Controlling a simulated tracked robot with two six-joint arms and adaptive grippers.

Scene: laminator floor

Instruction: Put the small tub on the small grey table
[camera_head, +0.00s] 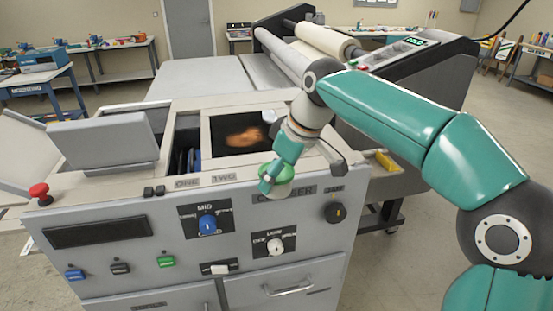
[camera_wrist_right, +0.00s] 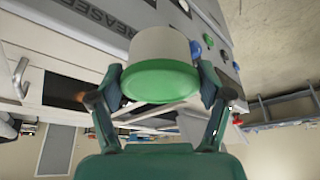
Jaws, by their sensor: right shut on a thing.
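The small tub (camera_wrist_right: 160,45) has a pale grey-white body and a green end. In the right wrist view it sits between the two fingers of my right gripper (camera_wrist_right: 158,88), which is shut on it. In the head view the green part of the tub (camera_head: 281,172) shows at the front edge of the grey machine, in my right gripper (camera_head: 274,178); whether it touches the machine I cannot tell. A low grey surface (camera_head: 378,177) at the machine's right side may be the small grey table; it is partly hidden. My left gripper is out of view.
The grey machine (camera_head: 130,205) has knobs, a red button (camera_head: 39,192) and a dark window (camera_head: 238,135). The laminator with white rollers (camera_head: 322,38) stands behind. A yellow thing (camera_head: 385,160) lies at right.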

